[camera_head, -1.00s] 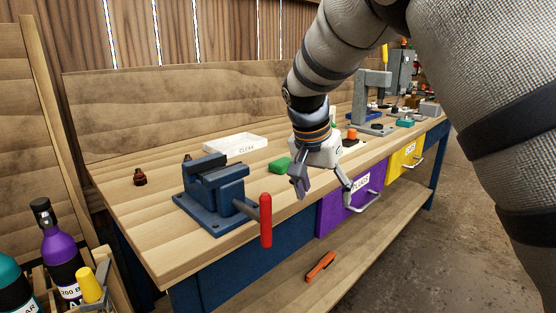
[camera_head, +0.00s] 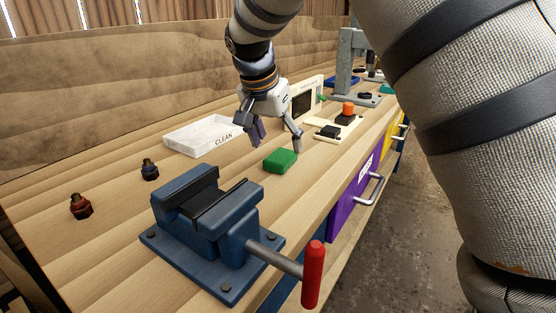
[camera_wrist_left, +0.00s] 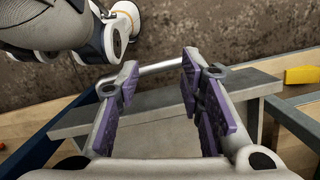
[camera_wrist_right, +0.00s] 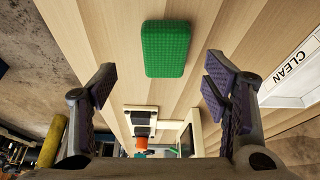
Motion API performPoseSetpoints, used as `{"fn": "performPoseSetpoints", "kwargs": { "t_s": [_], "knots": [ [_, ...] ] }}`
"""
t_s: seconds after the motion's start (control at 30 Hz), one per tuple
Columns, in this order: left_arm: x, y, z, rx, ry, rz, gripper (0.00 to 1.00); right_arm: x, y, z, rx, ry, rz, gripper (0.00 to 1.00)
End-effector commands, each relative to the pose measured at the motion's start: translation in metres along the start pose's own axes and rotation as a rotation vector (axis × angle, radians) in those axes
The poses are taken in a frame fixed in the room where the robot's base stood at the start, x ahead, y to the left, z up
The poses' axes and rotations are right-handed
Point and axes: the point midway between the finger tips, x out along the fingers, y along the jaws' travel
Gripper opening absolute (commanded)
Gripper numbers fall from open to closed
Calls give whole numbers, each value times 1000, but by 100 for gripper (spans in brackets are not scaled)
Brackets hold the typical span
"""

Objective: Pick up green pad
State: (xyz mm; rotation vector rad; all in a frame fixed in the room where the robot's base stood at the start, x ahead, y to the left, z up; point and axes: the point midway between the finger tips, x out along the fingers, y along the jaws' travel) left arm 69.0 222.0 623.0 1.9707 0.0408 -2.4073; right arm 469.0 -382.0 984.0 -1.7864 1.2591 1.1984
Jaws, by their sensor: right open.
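In the right wrist view, the pad (camera_wrist_right: 166,48) shows whole, ahead of and between the two spread fingers (camera_wrist_right: 160,95), apart from both. My left gripper does not show in the head view. In the left wrist view, its fingers (camera_wrist_left: 160,95) are apart with nothing between them, near a grey surface and a metal handle.
The blue vise (camera_head: 205,225) with its red handle (camera_head: 313,275) stands in front of the pad. The white CLEAN tray (camera_head: 203,136) is behind left. Two bolt-like parts (camera_head: 80,206) stand at left. A switch board (camera_head: 338,127) lies to the right, near the bench edge.

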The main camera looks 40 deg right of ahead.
Motion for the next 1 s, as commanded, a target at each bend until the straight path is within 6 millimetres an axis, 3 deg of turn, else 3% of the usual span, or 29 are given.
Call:
{"fn": "performPoseSetpoints", "kwargs": {
  "t_s": [0.3, 0.5, 0.7, 1.0],
  "knots": [
    [4, 0, 2, 0, -12, 0, 35, 50, -5, 3, 0, -1, 1, 69],
    [3, 0, 2, 0, -10, 0, 35, 50, -6, 2, 2, 1, -4, 69],
    [3, 0, 2, 0, -10, -1, 35, 50, -6, 2, 2, 1, -3, 26],
    [4, 0, 2, 0, -11, 0, 35, 49, -6, 2, 2, 1, -2, 26]
  ]
}}
